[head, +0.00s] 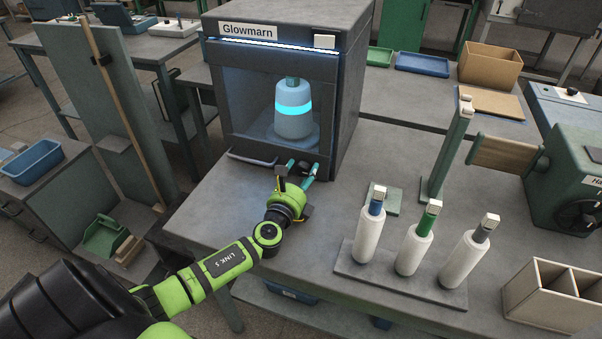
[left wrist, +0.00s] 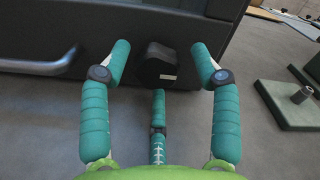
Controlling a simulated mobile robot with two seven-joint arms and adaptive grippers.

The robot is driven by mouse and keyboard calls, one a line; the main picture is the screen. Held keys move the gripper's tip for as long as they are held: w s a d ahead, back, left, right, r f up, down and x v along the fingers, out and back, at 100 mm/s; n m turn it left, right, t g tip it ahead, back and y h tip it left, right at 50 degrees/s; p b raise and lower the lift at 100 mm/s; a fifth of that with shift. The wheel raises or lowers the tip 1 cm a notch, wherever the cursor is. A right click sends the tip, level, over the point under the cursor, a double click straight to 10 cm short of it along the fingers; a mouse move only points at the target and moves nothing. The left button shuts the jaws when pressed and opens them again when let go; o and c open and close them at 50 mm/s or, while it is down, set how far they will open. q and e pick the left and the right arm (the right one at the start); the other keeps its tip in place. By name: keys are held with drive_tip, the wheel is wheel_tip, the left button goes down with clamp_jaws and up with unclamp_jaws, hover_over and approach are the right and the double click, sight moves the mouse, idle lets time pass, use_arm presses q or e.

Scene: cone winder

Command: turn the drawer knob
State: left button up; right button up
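The drawer knob (left wrist: 156,66) is a dark, faceted knob with a small pale mark, on the dark front of the cabinet labelled Glowmarn (head: 345,100). In the left wrist view it lies between the tips of my left gripper (left wrist: 160,50). The gripper's teal side fingers are spread to the left and right of the knob, with visible gaps on both sides. A third finger points up from below, its tip under the knob. In the head view my left gripper (head: 301,169) is at the cabinet's lower front, largely hiding the knob. My right gripper is out of view.
A bar handle (left wrist: 40,64) is left of the knob. A lit bobbin (head: 293,118) stands behind the cabinet's window. Right of my arm, a rack (head: 400,281) holds three white cones. A green base plate (head: 381,201) lies on the table, with bare tabletop between.

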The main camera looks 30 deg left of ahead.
use_arm(q)
drive_tip(key=shift+s+a, duration=0.1)
drive_tip(key=shift+s, duration=0.05)
drive_tip(key=v, duration=1)
drive_tip(key=shift+s+d, duration=0.25)
drive_tip(key=shift+s, duration=0.1)
drive_tip(key=shift+s+d, duration=0.1)
drive_tip(key=shift+s, duration=0.35)
drive_tip(key=shift+r, duration=0.15)
